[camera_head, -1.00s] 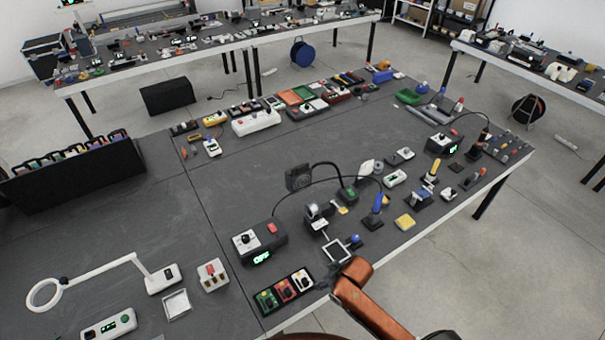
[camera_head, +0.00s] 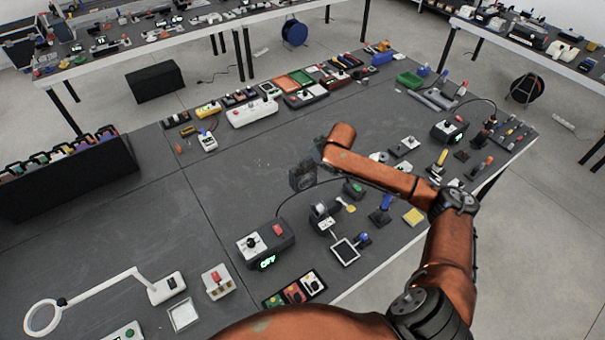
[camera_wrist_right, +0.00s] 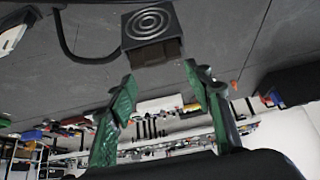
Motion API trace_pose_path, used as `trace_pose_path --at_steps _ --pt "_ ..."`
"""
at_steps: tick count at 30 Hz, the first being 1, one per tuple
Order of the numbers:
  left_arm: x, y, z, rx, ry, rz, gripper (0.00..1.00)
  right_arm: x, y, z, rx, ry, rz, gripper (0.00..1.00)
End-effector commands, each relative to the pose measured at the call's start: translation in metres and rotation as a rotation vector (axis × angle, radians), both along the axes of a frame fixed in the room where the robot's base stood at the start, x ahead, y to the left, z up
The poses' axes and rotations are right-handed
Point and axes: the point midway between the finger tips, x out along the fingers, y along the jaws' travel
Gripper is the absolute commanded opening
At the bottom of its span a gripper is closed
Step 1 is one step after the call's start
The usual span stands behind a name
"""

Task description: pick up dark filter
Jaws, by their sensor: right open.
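The dark filter (camera_head: 302,176) is a black square unit standing on the dark table, left of my right arm's end. In the right wrist view the dark filter (camera_wrist_right: 151,28) shows a face with pale concentric rings, at the top centre. A black hose or cable curves beside it. My right gripper (camera_wrist_right: 160,75) has green fingers spread apart, with nothing between them. The filter lies just beyond the fingertips, apart from them as far as I can see. In the head view my right arm's end hides most of the gripper. My left gripper is not in view.
A control box with a green display (camera_head: 265,244) stands nearer me, with a small stand (camera_head: 345,250) to its right. A white magnifier lamp (camera_head: 100,290) is at lower left. A black box of tools (camera_head: 70,175) stands at left. The table's middle left is clear.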

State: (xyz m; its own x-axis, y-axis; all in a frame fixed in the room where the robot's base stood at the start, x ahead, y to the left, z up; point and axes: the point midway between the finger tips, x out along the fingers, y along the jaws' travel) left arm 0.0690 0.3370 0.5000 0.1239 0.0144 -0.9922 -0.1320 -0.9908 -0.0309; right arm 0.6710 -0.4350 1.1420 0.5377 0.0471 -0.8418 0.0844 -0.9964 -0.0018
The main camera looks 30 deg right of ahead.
Motion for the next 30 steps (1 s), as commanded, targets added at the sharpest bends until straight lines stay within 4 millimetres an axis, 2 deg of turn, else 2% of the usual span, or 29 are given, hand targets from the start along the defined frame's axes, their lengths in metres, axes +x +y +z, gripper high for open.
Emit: trace_pose_path --at_steps 6,9,15,21,26,30 --pt "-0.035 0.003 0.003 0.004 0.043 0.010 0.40 0.008 -0.007 -0.019 0.000 0.002 -0.012 0.46" --pt "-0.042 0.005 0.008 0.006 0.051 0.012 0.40 0.015 -0.007 -0.028 0.001 0.003 -0.012 0.46" --pt "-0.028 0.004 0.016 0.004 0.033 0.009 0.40 0.032 -0.006 -0.051 0.000 0.001 -0.012 0.46" --pt "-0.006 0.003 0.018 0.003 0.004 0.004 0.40 0.038 -0.005 -0.060 -0.002 0.000 -0.007 0.46" --pt "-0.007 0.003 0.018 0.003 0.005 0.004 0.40 0.038 -0.004 -0.060 -0.003 0.000 -0.005 0.46" --pt "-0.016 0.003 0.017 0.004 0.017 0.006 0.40 0.038 -0.004 -0.060 -0.002 0.000 -0.006 0.36"
